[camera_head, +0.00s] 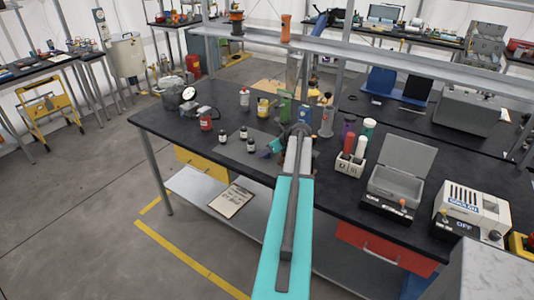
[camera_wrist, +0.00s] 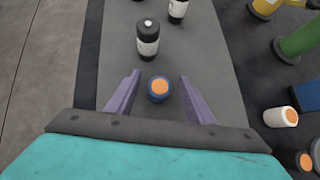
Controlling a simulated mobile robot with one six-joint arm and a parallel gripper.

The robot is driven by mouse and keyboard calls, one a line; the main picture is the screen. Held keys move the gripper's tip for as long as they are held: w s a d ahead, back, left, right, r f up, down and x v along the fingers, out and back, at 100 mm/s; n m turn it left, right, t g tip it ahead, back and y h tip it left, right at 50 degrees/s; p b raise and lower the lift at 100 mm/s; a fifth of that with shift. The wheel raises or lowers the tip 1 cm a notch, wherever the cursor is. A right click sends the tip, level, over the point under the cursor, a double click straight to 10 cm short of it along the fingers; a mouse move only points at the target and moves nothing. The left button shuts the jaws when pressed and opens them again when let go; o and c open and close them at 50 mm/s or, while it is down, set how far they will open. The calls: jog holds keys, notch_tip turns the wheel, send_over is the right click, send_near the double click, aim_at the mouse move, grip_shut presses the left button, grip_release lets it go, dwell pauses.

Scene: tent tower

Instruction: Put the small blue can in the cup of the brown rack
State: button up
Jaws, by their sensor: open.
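The small blue can (camera_wrist: 152,96) has an orange top and stands upright on a grey mat (camera_wrist: 195,50) in the wrist view. My gripper (camera_wrist: 159,76) is open, with its purple fingers on either side of the can. A gap shows between the can and each finger. In the head view my gripper (camera_head: 272,148) is over the bench, and my arm hides most of it; I cannot make out the can there. I cannot clearly identify the brown rack in either view.
Black bottles (camera_wrist: 147,40) stand just beyond the can. A white can with an orange top (camera_wrist: 281,117) and a green object (camera_wrist: 303,36) are to the right. A white holder (camera_head: 349,165) and an open grey box (camera_head: 397,185) occupy the bench's right part.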

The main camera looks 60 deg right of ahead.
jog(key=shift+c, duration=0.2)
dwell(0.3)
jog(key=c, duration=1.2)
jog(key=shift+o, duration=0.2)
jog(key=shift+r, duration=0.1)
jog(key=shift+r+b, duration=0.9)
jog(key=shift+r, duration=0.5)
jog(key=shift+s+a+r, duration=0.15)
jog(key=shift+s+r, duration=0.05)
jog(key=s+a+b, duration=0.1)
jog(key=s+a, duration=0.2)
jog(key=s, duration=0.1)
jog(key=s+a+r+b, duration=0.1)
jog(key=s+a+b, duration=0.1)
jog(key=s+a, duration=0.1)
jog(key=s+a+b, duration=0.1)
jog(key=s+a, duration=0.2)
jog(key=s, duration=0.2)
jog(key=shift+s+r, duration=0.3)
